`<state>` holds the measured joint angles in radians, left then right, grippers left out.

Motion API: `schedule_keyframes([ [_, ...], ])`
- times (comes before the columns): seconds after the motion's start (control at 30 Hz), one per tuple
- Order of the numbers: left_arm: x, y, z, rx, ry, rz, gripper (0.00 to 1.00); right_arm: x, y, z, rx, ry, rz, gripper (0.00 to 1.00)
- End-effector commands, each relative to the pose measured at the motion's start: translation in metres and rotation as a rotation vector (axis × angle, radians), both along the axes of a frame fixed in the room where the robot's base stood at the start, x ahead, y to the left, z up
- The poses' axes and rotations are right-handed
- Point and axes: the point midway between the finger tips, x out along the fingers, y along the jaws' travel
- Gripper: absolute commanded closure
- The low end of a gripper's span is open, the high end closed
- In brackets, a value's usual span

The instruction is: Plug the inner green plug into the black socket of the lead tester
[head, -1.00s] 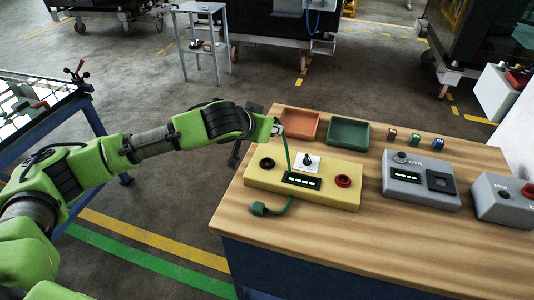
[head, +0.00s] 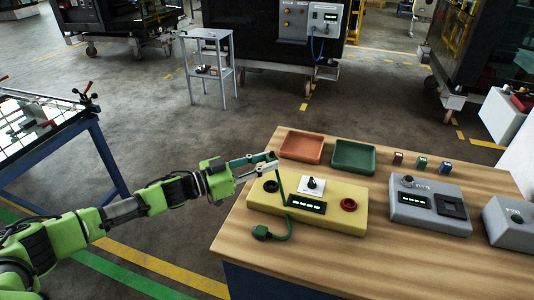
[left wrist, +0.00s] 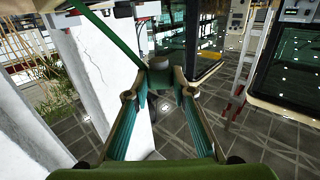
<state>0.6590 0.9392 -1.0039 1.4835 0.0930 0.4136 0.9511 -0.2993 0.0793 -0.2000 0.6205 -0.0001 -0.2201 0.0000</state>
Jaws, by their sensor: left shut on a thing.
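The yellow lead tester (head: 335,216) lies on the wooden workbench. Its black socket (head: 270,186) is at its left end and its red socket (head: 348,204) at its right. My left gripper (head: 270,163) is above the black socket, apart from it. It is shut on the inner green plug, mostly hidden by the fingers; a grey end (left wrist: 162,62) shows between the fingertips in the left wrist view. A green lead (head: 281,184) hangs from it to the tester and also crosses the left wrist view (left wrist: 108,36). Another green plug (head: 261,233) lies in front of the tester.
An orange tray (head: 302,147) and a green tray (head: 353,157) stand behind the tester. A grey box (head: 425,208) with a knob is to its right, and another grey box (head: 512,216) beyond. The front of the workbench (head: 370,262) is clear.

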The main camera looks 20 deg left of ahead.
Motion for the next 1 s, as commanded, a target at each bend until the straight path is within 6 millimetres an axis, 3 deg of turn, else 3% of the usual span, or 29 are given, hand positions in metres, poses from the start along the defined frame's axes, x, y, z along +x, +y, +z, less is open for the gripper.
schedule_keyframes([
  [0.33, -0.005, -0.001, -0.011, -0.013, -0.012, -0.024, 0.99, -0.001, 0.0, -0.008, 0.0, 0.001, 0.0, 0.6],
  [1.0, -0.005, -0.001, -0.052, -0.013, -0.013, -0.023, 0.99, -0.001, 0.0, -0.051, 0.001, 0.002, 0.0, 0.6],
])
